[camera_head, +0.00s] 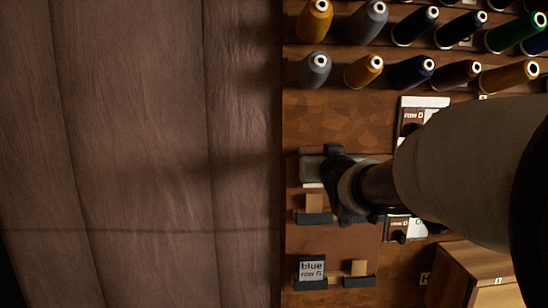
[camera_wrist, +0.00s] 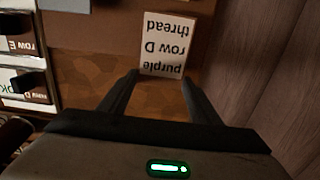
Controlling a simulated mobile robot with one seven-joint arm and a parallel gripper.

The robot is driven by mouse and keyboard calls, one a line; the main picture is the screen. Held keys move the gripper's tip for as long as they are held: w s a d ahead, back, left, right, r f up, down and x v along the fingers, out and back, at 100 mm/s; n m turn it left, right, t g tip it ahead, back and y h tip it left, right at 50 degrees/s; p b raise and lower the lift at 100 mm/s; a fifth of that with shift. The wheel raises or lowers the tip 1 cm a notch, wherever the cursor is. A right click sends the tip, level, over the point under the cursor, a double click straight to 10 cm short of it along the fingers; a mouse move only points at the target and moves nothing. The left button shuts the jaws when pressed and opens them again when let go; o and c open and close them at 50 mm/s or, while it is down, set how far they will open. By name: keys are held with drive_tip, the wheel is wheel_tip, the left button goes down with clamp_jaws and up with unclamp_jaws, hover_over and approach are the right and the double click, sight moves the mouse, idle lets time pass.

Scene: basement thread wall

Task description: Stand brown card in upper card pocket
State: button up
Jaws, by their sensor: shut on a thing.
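My gripper (camera_head: 336,178) is in front of the brown board in the head view, with the arm reaching in from the right. In the wrist view, its two dark fingers (camera_wrist: 160,80) are apart, with a white card (camera_wrist: 166,45) between and beyond their tips. The card reads "purple row D thread", upside down; I read no "brown" on it. My gripper is shut on this card. In the head view, a dark pocket (camera_head: 314,219) with a tan piece (camera_head: 314,202) above it sits just below my gripper. A grey piece (camera_head: 312,170) is left of the fingers; I cannot tell what it is.
Below, a pocket (camera_head: 313,285) holds a "blue" card (camera_head: 312,268), and another pocket (camera_head: 359,282) has a tan piece. Thread spools (camera_head: 363,70) fill the upper right. "Row D" cards (camera_head: 412,116) stand behind my arm. A wooden box (camera_head: 475,268) is at lower right. Brown panelling (camera_head: 140,140) fills the left.

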sight(316, 186)
wheel_tip(316, 186, down, 8)
drive_tip(key=b, duration=0.6)
drive_tip(key=shift+s+f+b, duration=0.1)
drive_tip(key=shift+f+b, duration=0.05)
drive_tip(key=shift+b, duration=0.2)
drive_tip(key=shift+b, duration=0.35)
idle(0.3)
drive_tip(key=shift+f+b, duration=0.35)
drive_tip(key=shift+b, duration=0.1)
drive_tip(key=shift+r, duration=0.1)
drive_tip(key=o, duration=0.8)
drive_tip(key=shift+o, duration=0.2)
